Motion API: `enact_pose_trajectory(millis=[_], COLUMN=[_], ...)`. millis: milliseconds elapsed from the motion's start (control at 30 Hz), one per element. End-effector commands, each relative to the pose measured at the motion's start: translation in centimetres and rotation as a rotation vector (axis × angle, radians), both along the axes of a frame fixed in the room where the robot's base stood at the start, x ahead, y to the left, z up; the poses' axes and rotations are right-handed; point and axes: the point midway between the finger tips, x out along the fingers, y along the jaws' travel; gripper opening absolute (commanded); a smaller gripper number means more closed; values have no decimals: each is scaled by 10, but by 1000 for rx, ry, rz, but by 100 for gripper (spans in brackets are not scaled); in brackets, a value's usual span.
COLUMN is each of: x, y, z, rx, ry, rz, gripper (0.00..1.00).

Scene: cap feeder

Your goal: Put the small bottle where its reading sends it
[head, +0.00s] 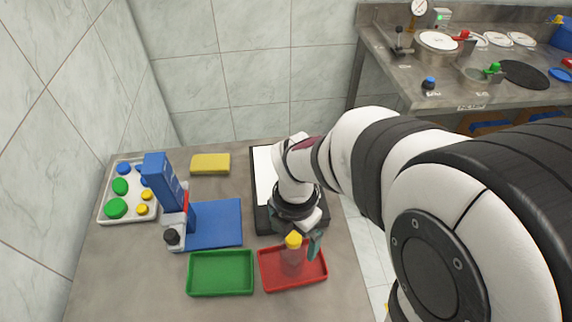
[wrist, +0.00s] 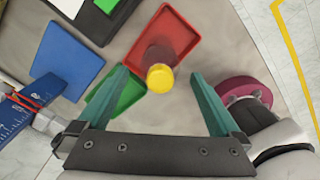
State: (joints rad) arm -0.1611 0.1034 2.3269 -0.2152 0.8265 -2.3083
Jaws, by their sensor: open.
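The small bottle (head: 292,257) has a yellow cap and a clear, reddish-looking body. It stands upright in the red tray (head: 317,273) at the front of the table. In the wrist view its yellow cap (wrist: 160,78) shows between the two teal fingers, with gaps on both sides. My gripper (head: 300,240) is open over the red tray, its fingers apart on either side of the bottle; it also shows in the wrist view (wrist: 159,73). In the head view one finger is mostly hidden. A blue upright gauge (head: 164,183) with white markings stands left; its reading is not legible.
A green tray (head: 220,291) adjoins the red one. Behind are a blue mat (head: 225,222), a yellow sponge (head: 210,163) and a black-framed white panel (head: 262,170). A white tray (head: 104,213) holds several coloured caps. A metal counter (head: 400,85) stands back right.

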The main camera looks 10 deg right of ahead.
Motion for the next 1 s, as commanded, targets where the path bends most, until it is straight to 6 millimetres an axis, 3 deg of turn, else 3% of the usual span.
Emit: enact_pose_trajectory(millis=[200,367,433,467,567,700,800,900,1000], x=[1,-2,-10,-17,-47,-92,-116,-129,-135], y=[0,-1,-3,-4,-10,-12,-11,-9,-9], z=[56,74,78,80,86,87,84,82,81], rx=[1,1,9,14,42,58,48,29,18], ry=[-6,0,2,7,31,104,162,204,224], rz=[-1,-26,-182,-304,-893,-1790,-2283,-2589,-2717], gripper=[100,100,100,100,100,100,100,100,100])
